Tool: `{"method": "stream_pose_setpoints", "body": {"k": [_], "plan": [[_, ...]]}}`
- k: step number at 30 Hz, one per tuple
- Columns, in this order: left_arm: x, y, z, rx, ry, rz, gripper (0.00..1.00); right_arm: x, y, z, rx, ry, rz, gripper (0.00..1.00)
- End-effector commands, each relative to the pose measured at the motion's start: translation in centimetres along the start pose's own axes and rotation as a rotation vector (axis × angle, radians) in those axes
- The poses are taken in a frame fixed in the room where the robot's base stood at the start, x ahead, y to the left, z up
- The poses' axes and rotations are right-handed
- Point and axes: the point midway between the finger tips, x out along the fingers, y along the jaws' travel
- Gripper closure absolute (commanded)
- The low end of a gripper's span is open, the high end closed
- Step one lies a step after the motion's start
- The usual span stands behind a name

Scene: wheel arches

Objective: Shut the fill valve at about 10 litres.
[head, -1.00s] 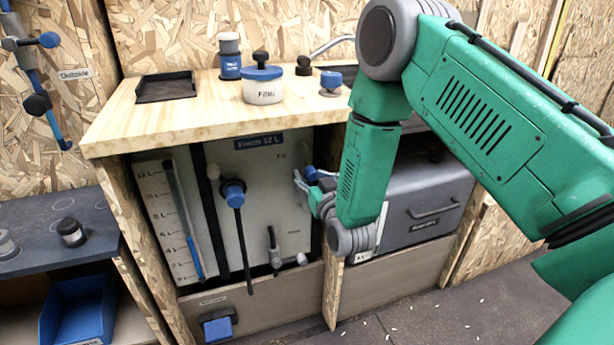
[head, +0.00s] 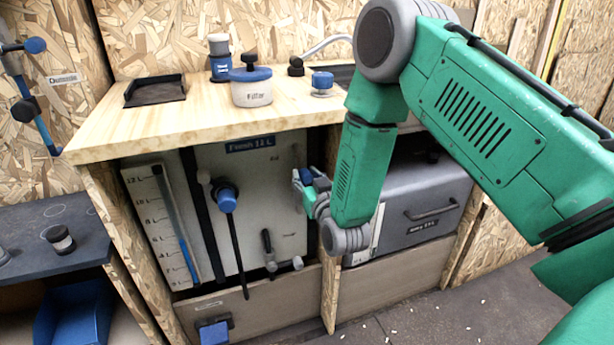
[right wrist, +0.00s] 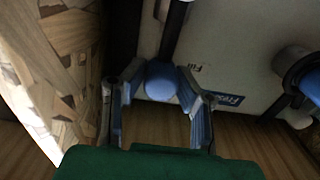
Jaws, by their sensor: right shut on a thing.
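The fresh-water tank (head: 262,180) stands under the wooden counter. A level gauge (head: 150,195) with a numbered scale runs down its left side. Blue shows in the lower part of its tube, up to roughly the middle marks; the exact reading is too small to tell. My right gripper (head: 303,178) is at the tank's upper right, by the "Fill" label. It is shut on the blue fill valve knob, which shows between the fingers in the right wrist view (right wrist: 160,82). The fingers and arm partly hide the valve in the head view. My left gripper is out of view.
A blue knob with a long black handle (head: 227,199) hangs on the tank front, and a small tap (head: 270,255) sits lower. A wooden divider (head: 330,250) and a grey case (head: 425,205) stand right of the tank. A filter jar (head: 252,92) stands on the counter.

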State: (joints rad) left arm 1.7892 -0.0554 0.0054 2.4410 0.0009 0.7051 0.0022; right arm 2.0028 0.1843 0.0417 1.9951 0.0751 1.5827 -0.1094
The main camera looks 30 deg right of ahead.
Motion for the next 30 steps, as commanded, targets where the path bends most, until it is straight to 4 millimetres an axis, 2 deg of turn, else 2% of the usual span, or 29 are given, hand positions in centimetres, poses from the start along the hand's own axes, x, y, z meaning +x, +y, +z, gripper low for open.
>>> {"method": "stream_pose_setpoints", "body": {"k": [2, 11, 30], "plan": [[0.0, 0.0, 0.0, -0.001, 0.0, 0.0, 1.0, 0.1, 0.6, 0.2, -0.009, -0.006, 0.017, 1.0], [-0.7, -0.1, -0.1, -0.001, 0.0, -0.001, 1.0, 0.1, -0.2, 0.2, -0.089, -0.008, 0.01, 1.0], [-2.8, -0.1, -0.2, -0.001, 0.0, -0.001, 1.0, 0.1, -3.8, 1.6, -0.59, -0.011, 0.005, 1.0]]}}
